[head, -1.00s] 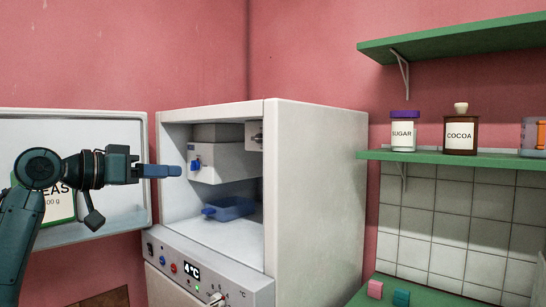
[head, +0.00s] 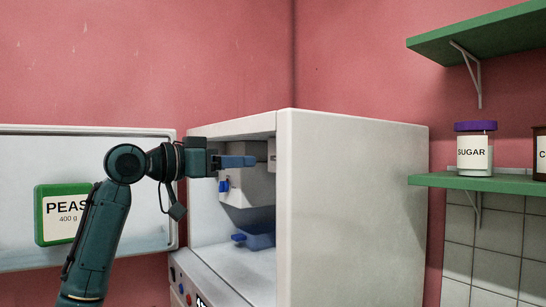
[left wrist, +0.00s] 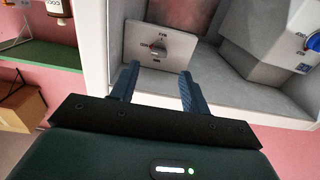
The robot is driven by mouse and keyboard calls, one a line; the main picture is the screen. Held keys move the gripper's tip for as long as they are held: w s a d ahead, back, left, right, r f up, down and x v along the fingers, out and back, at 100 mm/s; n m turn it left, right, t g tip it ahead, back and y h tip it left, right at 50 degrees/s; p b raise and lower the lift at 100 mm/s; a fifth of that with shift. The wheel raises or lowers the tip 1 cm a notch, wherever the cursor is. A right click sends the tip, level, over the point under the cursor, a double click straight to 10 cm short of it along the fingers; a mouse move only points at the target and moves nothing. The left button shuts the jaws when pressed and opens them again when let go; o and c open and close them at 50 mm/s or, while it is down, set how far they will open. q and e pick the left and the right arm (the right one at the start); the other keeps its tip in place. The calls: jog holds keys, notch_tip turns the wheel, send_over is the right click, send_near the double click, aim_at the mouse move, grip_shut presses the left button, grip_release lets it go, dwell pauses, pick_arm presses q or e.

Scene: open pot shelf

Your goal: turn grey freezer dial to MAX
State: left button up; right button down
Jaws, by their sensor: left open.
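The grey dial (left wrist: 157,48) sits on a light square plate (left wrist: 172,61) inside the freezer compartment, in the left wrist view. Its small printed labels are too blurred to read for certain. In the head view only part of the plate (head: 272,152) shows at the inner right wall. My left gripper (head: 252,161) reaches into the open compartment with its blue fingers pointing right, towards that wall. In the left wrist view the gripper (left wrist: 158,76) has its fingers spread, with the dial between and beyond their tips and nothing held. My right gripper is out of view.
The white freezer (head: 350,200) stands open, its door (head: 20,150) at left with a green peas pack (head: 62,213). Inside are a box with a blue knob (head: 224,185) and a blue tray (head: 260,236). A green shelf (head: 480,182) holds a sugar jar (head: 475,152).

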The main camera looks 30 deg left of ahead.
pick_arm(q)
jog(key=p+x, duration=0.1)
jog(key=x, duration=0.7)
jog(key=shift+w+d+p, duration=0.2)
jog(key=shift+w+p, duration=0.15)
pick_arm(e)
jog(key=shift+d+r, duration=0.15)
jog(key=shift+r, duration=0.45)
pick_arm(q)
jog(key=c, duration=1)
